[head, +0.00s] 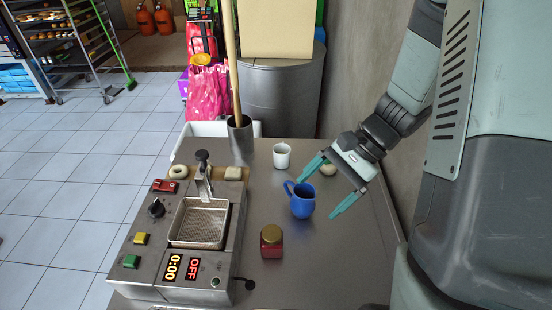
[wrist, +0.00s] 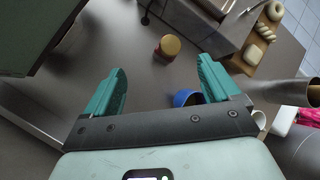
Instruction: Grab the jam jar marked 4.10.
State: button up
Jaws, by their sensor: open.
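A red jam jar (head: 271,243) with a gold lid stands upright on the steel counter, right of the fryer. No 4.10 marking can be read on it. In the wrist view the jar (wrist: 168,47) shows beyond the fingertips, between their lines. My gripper (head: 328,193) is open and empty, above the counter at the right, behind and to the right of the jar. It also shows in the wrist view (wrist: 160,80). A blue jug (head: 302,200) stands close to my fingers, farther back than the jar; in the wrist view it is partly hidden behind my gripper.
The fryer (head: 182,262) with a metal basket (head: 200,223) fills the counter's left side; its displays read 0:00 and OFF. A white cup (head: 281,155) and a steel holder (head: 240,140) with a rolling pin stand at the back. Counter right of the jar is clear.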

aim_at(282, 235)
jog(key=f+m+y, duration=0.1)
jog(key=f+m, duration=0.1)
jog(key=f, duration=0.3)
jog(key=s+f+m+y, duration=0.1)
jog(key=f+m, duration=0.1)
jog(key=f, duration=0.3)
jog(key=s+f+m+y, duration=0.1)
jog(key=f+m, duration=0.1)
jog(key=f, duration=0.4)
jog(key=shift+d+f, duration=0.1)
jog(key=shift+d, duration=0.1)
jog(key=a+m+t+y, duration=0.1)
jog(key=w+a+r+m+y, duration=0.1)
jog(key=shift+w+r+t+y, duration=0.1)
jog(key=shift+r+t+y, duration=0.05)
jog(key=shift+t+y, duration=0.2)
jog(key=shift+w+a+r+m+t, duration=0.2)
jog(key=shift+a+m+t, duration=0.05)
jog(key=shift+a+m, duration=0.15)
jog(key=shift+y, duration=0.25)
jog(key=x, duration=0.4)
jog(key=shift+a, duration=0.35)
jog(key=shift+x, duration=3)
jog(key=shift+f, duration=0.1)
jog(key=c, duration=1.2)
